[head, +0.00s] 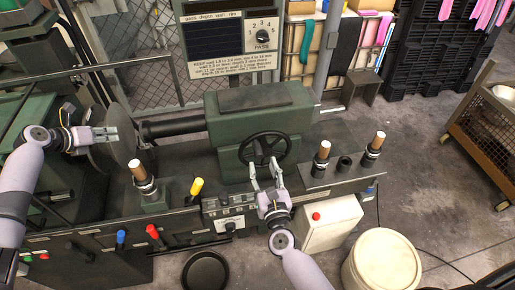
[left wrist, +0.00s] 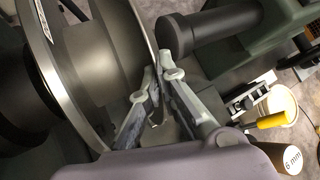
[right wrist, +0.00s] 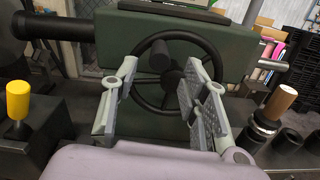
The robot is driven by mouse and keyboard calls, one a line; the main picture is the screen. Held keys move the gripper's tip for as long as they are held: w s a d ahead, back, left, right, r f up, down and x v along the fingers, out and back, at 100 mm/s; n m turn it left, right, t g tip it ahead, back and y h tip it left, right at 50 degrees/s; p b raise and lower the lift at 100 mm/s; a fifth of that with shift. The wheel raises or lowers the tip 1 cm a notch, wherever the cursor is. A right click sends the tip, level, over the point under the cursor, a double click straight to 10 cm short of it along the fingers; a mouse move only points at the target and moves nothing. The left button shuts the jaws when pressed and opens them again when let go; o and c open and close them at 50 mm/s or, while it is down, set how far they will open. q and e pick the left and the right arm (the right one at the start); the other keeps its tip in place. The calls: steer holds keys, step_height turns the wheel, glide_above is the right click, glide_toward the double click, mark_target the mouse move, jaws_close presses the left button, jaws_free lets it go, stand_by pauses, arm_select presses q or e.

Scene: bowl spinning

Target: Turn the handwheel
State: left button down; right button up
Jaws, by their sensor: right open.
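The handwheel (head: 265,148) is a dark round wheel with spokes on the front of a green housing. It also shows in the right wrist view (right wrist: 172,80), with a dark knob (right wrist: 160,58) on it. My right gripper (head: 265,173) is just in front of the wheel. Its fingers (right wrist: 160,80) stand apart, one on each side of the hub and knob, and overlap the wheel in view. Contact is unclear. My left gripper (head: 112,136) is at the large round disc (head: 114,135) on the left. Its fingertips (left wrist: 160,72) are close together near the disc's rim; whether they grip it is unclear.
Wood-topped posts (head: 321,150) and a yellow-handled lever (head: 196,187) stand along the machine's front. A dark tailstock cylinder (head: 172,127) lies between disc and housing. A white bucket (head: 382,262), a white box (head: 331,222) and a black bowl (head: 205,271) are in front.

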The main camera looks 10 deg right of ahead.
mark_target(257, 149)
steer(key=w, duration=0.8)
steer(key=shift+w, duration=0.2)
jaws_close()
stand_by(0.5)
